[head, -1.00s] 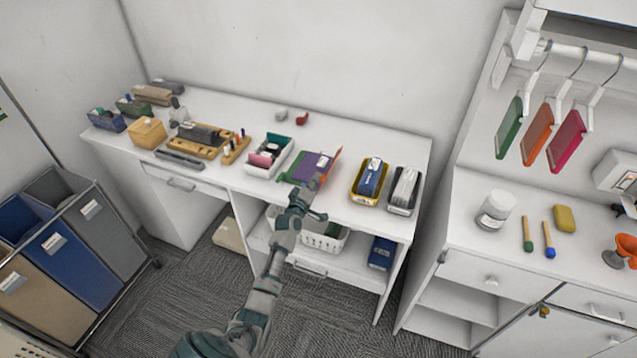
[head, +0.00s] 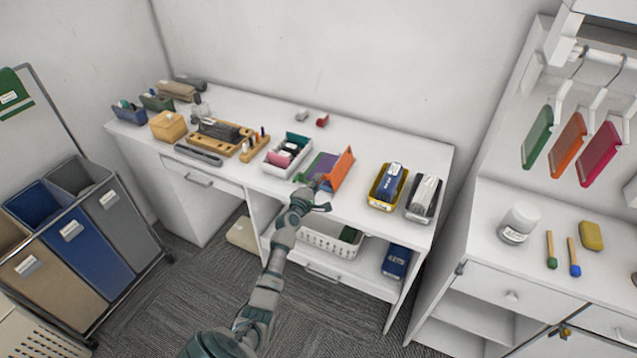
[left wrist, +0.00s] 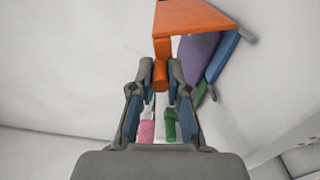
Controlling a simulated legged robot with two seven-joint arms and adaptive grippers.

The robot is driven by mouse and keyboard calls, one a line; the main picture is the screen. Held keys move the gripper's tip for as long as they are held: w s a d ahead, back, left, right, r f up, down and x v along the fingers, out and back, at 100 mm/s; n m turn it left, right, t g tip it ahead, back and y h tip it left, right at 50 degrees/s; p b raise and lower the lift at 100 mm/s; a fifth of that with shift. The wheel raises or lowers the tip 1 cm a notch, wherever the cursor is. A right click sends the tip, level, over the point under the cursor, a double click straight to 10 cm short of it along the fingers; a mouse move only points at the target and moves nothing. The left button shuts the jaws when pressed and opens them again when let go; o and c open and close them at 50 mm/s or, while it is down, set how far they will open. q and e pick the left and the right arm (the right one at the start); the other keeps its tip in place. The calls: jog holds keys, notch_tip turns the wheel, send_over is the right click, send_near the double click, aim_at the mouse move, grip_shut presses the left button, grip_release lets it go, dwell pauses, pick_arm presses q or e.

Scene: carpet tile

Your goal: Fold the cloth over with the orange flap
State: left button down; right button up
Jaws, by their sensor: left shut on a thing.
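The cloth lies on the white desk in the head view, with a purple middle (head: 322,163) and a green edge (head: 303,174). Its orange flap (head: 341,169) is raised at a steep tilt on the cloth's right side. My left gripper (head: 318,187) is at the cloth's front edge. In the left wrist view, my left gripper (left wrist: 161,75) is shut on the orange tab of the flap (left wrist: 190,16). Purple, blue and green parts of the cloth (left wrist: 196,50) show beyond it. The fingers hide part of the cloth. My right gripper is not in view.
A white tray (head: 270,168) stands left of the cloth. A yellow tray (head: 373,201) and a dark tray (head: 421,217) stand to its right, with some free desk between. A white basket (head: 325,244) is on the shelf below.

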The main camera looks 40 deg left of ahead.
pick_arm(q)
jog(key=shift+w+r, duration=0.15)
jog(key=shift+r, duration=0.15)
jog(key=c, duration=1.1)
grip_release()
jog(key=shift+c, duration=0.2)
jog(key=shift+w+f, duration=0.5)
jog(key=v, duration=1.1)
jog(key=shift+s, duration=0.4)
jog(key=shift+f, duration=0.15)
